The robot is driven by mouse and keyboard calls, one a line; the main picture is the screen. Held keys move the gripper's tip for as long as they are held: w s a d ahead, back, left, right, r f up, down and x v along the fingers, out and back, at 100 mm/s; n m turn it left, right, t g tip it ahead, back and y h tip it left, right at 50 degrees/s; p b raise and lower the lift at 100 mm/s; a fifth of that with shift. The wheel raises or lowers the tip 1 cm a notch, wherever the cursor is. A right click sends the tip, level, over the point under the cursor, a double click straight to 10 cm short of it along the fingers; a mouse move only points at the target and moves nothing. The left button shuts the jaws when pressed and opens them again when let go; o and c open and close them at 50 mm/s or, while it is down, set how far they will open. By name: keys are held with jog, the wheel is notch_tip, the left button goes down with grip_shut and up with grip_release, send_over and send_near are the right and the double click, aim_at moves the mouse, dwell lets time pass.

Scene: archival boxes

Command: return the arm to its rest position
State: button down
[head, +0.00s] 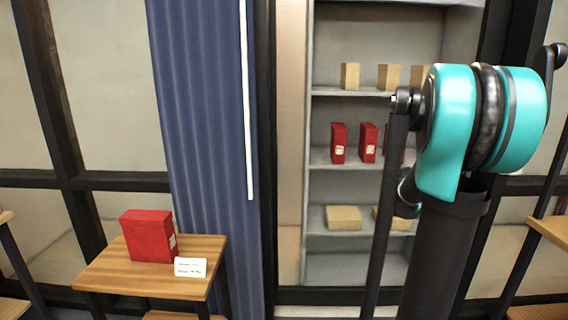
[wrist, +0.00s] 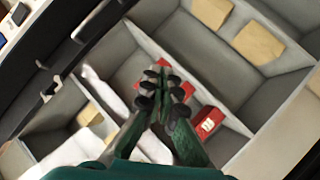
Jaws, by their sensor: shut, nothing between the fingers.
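My gripper (wrist: 165,88) shows in the wrist view, its dark green fingers drawn together with nothing between them. It is in front of the shelf unit, which looks tilted in that view. A red box (wrist: 208,122) on the shelf shows just right of the fingers, and other red is partly hidden behind them. In the head view my arm, with a teal joint, stands at the right and covers part of the shelf. The gripper itself cannot be made out there.
The grey shelf unit (head: 375,248) holds tan boxes (head: 349,76) above, red boxes (head: 338,142) in the middle and tan boxes (head: 344,217) below. A wooden table (head: 112,272) at the left bears a red box (head: 147,235) and a white label card (head: 190,267).

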jog(key=s+a+f+g+y, duration=0.3)
jog(key=s+a+f+y, duration=0.1)
jog(key=s+a+f, duration=0.6)
jog(key=s+a+f+g+y, duration=0.3)
jog(key=s+a+f, duration=0.8)
jog(key=s+a, duration=0.6)
jog(key=s+g, duration=0.1)
jog(key=s, duration=0.3)
jog(key=shift+s+f+y, duration=0.15)
jog(key=shift+s+y, duration=0.1)
jog(key=shift+y, duration=0.15)
jog(key=shift+d, duration=0.1)
